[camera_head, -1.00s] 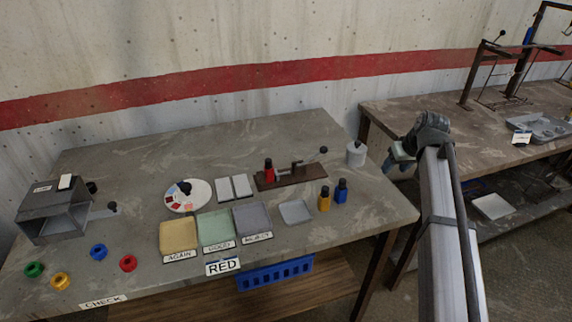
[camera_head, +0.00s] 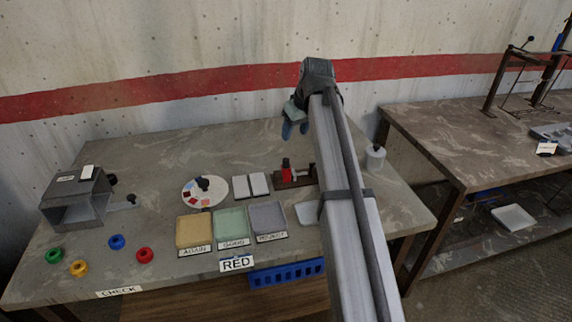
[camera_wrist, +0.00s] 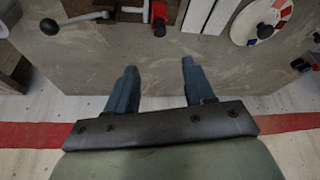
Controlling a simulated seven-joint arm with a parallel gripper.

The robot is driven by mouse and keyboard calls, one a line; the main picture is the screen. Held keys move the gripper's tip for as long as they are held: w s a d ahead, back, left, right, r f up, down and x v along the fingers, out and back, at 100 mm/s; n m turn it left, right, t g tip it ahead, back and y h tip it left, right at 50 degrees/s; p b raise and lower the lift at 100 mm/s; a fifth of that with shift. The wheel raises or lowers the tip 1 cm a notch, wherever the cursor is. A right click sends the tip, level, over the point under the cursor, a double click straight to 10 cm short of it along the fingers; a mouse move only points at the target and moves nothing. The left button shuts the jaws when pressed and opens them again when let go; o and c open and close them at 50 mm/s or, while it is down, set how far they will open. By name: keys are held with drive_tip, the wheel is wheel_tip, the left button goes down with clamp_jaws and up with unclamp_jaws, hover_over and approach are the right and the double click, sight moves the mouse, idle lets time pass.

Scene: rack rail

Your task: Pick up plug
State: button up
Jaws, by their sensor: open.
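A red plug-like piece with a dark top (camera_head: 286,170) stands upright in a brown fixture (camera_head: 281,184) at the back right of the near table. The red piece also shows at the top of the wrist view (camera_wrist: 159,19), beyond my fingertips. My gripper (camera_head: 294,131) hangs above the back edge of the table, near the fixture. In the wrist view its two blue fingers (camera_wrist: 158,68) are apart with nothing between them. My arm hides part of the fixture. The yellow and blue bottle-shaped pieces are hidden now.
Several coloured rings, one of them red (camera_head: 145,255), lie at the front left beside a grey box (camera_head: 75,205). Three labelled trays, one green (camera_head: 232,225), sit mid-table. A round palette (camera_head: 205,192) and a white cylinder (camera_head: 375,157) stand nearby.

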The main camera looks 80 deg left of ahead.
hover_over(286, 159)
drive_tip(key=d, duration=0.2)
wheel_tip(286, 159, down, 8)
drive_tip(key=r, duration=0.1)
drive_tip(key=shift+w+d+x, duration=0.15)
drive_tip(key=shift+x, duration=1.25)
drive_tip(key=shift+w+d+x, duration=0.15)
drive_tip(key=shift+w+x, duration=0.05)
drive_tip(key=shift+x, duration=1.25)
drive_tip(key=shift+f, duration=0.1)
drive_tip(key=shift+c, duration=0.3)
clamp_jaws()
